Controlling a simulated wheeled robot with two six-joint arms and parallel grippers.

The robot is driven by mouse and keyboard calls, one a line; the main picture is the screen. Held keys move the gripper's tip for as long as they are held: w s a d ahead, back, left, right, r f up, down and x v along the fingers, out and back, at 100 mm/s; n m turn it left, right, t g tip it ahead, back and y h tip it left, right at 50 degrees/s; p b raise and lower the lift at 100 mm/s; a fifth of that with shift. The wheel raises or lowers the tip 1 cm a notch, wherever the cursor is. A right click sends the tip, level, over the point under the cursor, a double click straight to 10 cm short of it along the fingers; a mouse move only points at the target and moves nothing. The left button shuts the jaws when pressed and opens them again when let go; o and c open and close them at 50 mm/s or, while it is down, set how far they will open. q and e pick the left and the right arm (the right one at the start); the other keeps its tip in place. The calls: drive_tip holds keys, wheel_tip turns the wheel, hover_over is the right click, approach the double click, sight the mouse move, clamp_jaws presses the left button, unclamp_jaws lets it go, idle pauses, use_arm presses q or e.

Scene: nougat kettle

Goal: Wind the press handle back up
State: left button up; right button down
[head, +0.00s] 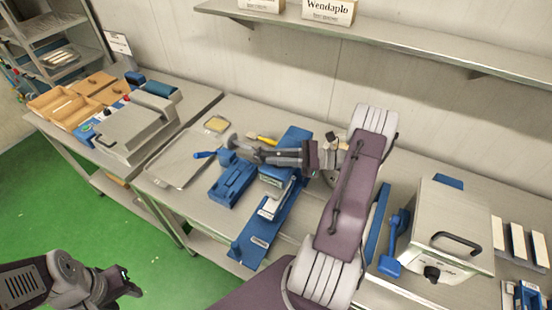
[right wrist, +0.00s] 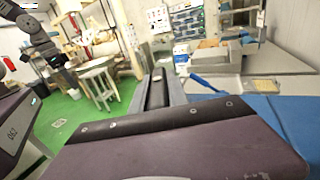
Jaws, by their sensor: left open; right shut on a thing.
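The press (head: 255,240) stands on the middle table, with a long blue base, a grey metal part and a blue block (head: 232,182) at its left. Its blue-gripped handle (head: 203,155) sticks out to the left, and a blue handle also shows in the right wrist view (right wrist: 203,84). My right gripper (head: 230,146) reaches left over the press and is shut on the handle; its fingers hide part of it and the exact contact is unclear. My left gripper (head: 125,284) is open and empty at the lower left, over the green floor and away from the press.
A flat metal tray (head: 178,165) and a yellowish pad (head: 216,124) lie left of the press. A grey lidded box (head: 440,235) stands at the right. Wooden trays (head: 60,104) sit on the left table. A shelf (head: 390,40) runs along the wall above.

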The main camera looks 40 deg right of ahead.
drive_tip(key=shift+n+g+y+b, duration=0.55)
drive_tip(key=shift+n+g+y, duration=0.45)
drive_tip(key=shift+g, duration=0.5)
drive_tip(key=shift+s, duration=0.1)
drive_tip(key=c, duration=1.3)
unclamp_jaws()
